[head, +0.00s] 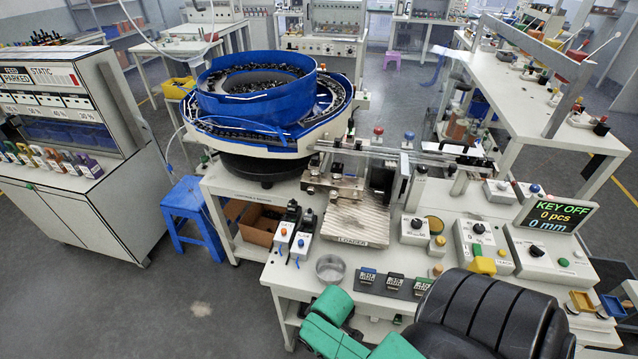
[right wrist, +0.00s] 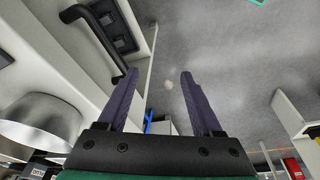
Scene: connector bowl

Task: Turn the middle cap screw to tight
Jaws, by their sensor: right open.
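Behind the loader in the head view, small coloured caps stand on posts along the rail: a red cap (head: 378,131) and a blue cap (head: 409,136), with a dark one to their left. I cannot tell for sure which is the middle cap screw, or how tight any is. My right gripper (right wrist: 156,82) shows in the right wrist view, its two dark fingers apart with nothing between them. It is over grey floor beside a white bench, away from the caps. My left gripper is not in view.
A blue bowl feeder (head: 257,104) stands left of the loader (head: 354,222). A metal cup (head: 330,268) and small dark blocks lie at the bench's front. A display (head: 552,217) reads KEY OFF. A blue stool (head: 188,205) stands left. A black handle (right wrist: 92,32) is near my right gripper.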

